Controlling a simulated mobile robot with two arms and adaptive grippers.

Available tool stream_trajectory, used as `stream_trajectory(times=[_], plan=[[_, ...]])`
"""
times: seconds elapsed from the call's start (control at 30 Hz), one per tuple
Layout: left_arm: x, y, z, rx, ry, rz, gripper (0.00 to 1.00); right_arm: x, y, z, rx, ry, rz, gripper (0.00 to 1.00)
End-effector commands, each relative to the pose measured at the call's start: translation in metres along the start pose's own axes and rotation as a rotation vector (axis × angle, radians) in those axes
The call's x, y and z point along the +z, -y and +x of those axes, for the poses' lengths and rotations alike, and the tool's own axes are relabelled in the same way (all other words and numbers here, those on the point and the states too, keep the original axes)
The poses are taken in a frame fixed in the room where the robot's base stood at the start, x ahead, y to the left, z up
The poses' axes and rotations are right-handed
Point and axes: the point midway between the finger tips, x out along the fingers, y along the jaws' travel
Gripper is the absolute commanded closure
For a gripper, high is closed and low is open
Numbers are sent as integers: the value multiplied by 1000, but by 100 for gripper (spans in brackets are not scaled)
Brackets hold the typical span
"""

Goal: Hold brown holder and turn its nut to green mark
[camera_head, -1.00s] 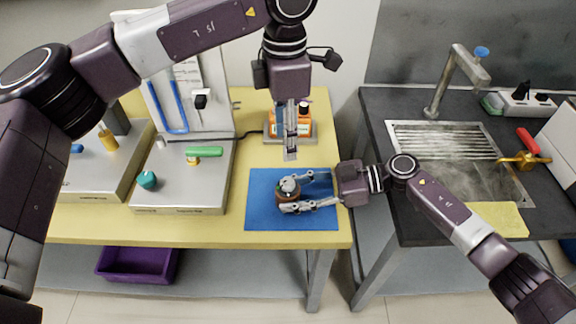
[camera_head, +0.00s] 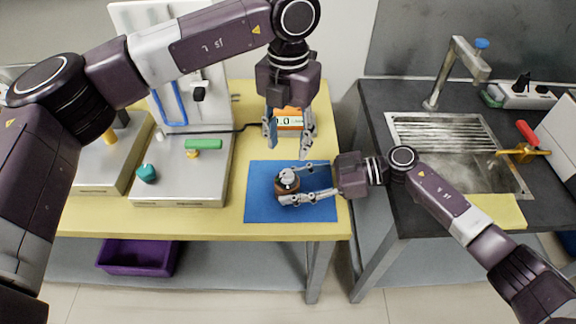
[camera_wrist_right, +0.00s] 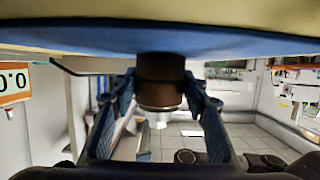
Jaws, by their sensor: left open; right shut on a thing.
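The brown holder (camera_head: 287,188) stands on the blue mat (camera_head: 262,205) and has a grey-white nut (camera_head: 287,176) on top. My right gripper (camera_head: 303,183) comes in from the right and is shut on the holder's sides. In the right wrist view the brown holder (camera_wrist_right: 160,78) sits between the fingers of my right gripper (camera_wrist_right: 160,88), with the picture upside down. My left gripper (camera_head: 288,148) points down, open and empty, a little above and behind the holder. The green mark is too small to make out.
An orange device with a display (camera_head: 289,121) stands behind the mat, partly hidden by my left gripper. A grey machine with a green handle (camera_head: 204,144) and a teal knob (camera_head: 147,172) is on the left. A sink (camera_head: 450,150) is on the right.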

Motion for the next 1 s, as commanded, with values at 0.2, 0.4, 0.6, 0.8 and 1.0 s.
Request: stream_trajectory(times=[0.2, 0.4, 0.6, 0.8, 1.0], plan=[[-1, 0, 46, -1, -2, 0, 59, 2, 3, 1, -7, 3, 2, 100], [0, 0, 74, -1, -1, 0, 59, 2, 3, 1, -7, 3, 2, 100], [0, 0, 84, 0, 1, 0, 59, 2, 3, 1, -6, 3, 2, 100], [0, 0, 84, 0, 1, 0, 59, 2, 3, 1, -6, 3, 2, 100], [0, 0, 84, 0, 1, 1, 77, 2, 3, 1, -6, 3, 2, 100]])
